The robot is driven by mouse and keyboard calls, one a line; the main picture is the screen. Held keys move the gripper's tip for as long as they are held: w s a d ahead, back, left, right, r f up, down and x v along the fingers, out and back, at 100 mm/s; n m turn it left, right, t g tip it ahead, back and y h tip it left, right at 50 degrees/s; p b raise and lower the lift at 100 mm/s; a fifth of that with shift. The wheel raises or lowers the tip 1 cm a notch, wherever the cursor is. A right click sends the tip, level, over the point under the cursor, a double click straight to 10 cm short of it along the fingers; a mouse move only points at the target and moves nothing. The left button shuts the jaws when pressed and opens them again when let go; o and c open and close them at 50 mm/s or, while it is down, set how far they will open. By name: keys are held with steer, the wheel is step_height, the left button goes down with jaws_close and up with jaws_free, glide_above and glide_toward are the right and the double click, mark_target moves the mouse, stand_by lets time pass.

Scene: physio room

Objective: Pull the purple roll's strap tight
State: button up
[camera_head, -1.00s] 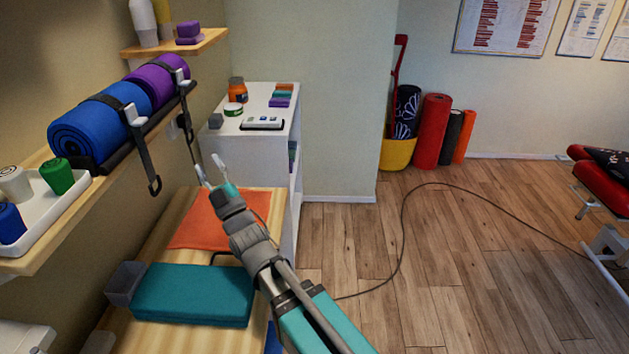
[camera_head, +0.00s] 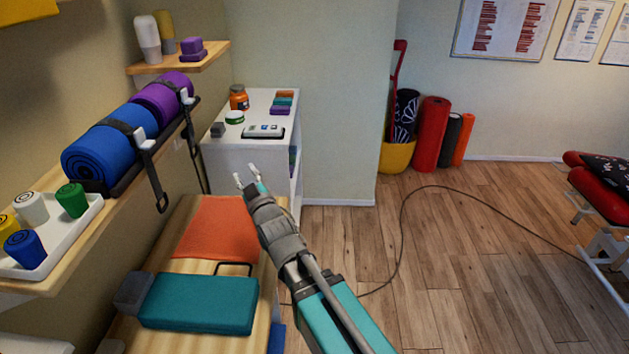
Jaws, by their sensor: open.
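The purple roll (camera_head: 161,98) lies on a dark rack on the left wall, behind the blue roll (camera_head: 108,152). A dark strap with a pale buckle (camera_head: 187,96) goes over the purple roll. Its loose strap end (camera_head: 193,152) hangs down below the rack in front of the white cabinet. My gripper (camera_head: 245,176) is open and empty, to the right of the hanging strap and apart from it, above the bench with the orange cloth.
The blue roll's own strap (camera_head: 156,183) hangs nearer, ending in a loop. A white tray (camera_head: 88,219) with several coloured rolls sits front left. A white cabinet (camera_head: 243,157) stands behind my gripper. An orange cloth (camera_head: 213,228) and teal block (camera_head: 200,302) lie on the wooden bench.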

steer(key=d+f+m+g+h+p, duration=0.2)
steer(key=d+m+g+h+p, duration=0.1)
steer(key=d, duration=0.5)
steer(key=d+f+m+g+h+p, duration=0.2)
steer(key=d+m+g+h+p, duration=0.1)
steer(key=d+p, duration=0.5)
steer(key=shift+w+d+f+g+h, duration=0.35)
steer(key=shift+d+g+h, duration=0.35)
steer(key=shift+g, duration=0.6)
steer(key=s+d+f+m+g+h+p, duration=0.1)
steer(key=s+d+f+m+g, duration=0.1)
steer(key=s+d+g, duration=0.3)
steer(key=s+d+f+m+g+h, duration=0.1)
steer(key=s+d+f+m+g, duration=0.1)
steer(key=s+d+g, duration=0.3)
steer(key=s+d+f, duration=0.1)
steer(key=s+d, duration=0.2)
steer(key=s, duration=0.1)
steer(key=shift+s+d+f+m+p, duration=0.15)
steer(key=shift+s+d+m+p, duration=0.15)
steer(key=shift+s+m+p, duration=0.1)
stand_by(1.7)
